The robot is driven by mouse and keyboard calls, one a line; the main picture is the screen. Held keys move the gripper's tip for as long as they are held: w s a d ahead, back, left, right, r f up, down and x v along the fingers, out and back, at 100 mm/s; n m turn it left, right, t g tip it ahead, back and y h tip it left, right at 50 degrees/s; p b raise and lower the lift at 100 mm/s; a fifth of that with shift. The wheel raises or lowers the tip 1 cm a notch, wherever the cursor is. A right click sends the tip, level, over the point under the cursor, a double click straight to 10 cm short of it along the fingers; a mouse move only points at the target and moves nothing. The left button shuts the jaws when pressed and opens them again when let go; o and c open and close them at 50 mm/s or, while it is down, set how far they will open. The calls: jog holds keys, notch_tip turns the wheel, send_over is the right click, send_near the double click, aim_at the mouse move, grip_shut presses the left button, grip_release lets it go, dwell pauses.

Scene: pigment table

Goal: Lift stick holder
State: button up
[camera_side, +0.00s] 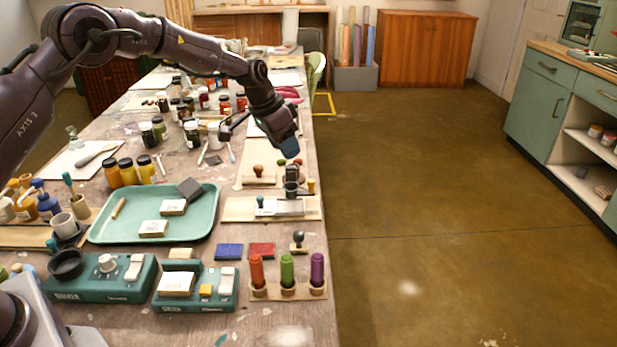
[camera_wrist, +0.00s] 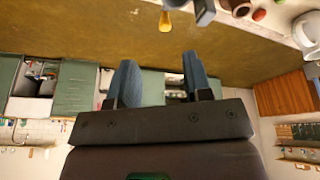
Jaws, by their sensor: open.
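A low wooden holder (camera_side: 288,293) with a red, a green and a purple stick upright in it stands at the front right corner of the table in the side view. My gripper (camera_side: 291,153) is high over the table's right edge, well behind the holder and apart from it. In the wrist view my gripper (camera_wrist: 160,60) shows two blue-grey fingers spread apart with nothing between them. The wooden holder cannot be made out in the wrist view.
A small dark upright object (camera_side: 291,180) stands below my gripper beside stamps on a pale board (camera_side: 235,210). The floor (camera_side: 450,230) right of the table is clear.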

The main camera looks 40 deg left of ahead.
aim_at(311, 181)
jog(key=shift+m+t, duration=0.3)
jog(key=shift+m, duration=0.2)
jog(key=x, duration=0.4)
jog(key=w+x, duration=0.1)
jog(key=x, duration=0.7)
jog(key=shift+w+r, duration=0.15)
jog(key=shift+r, duration=0.2)
jog(key=shift+c, duration=0.4)
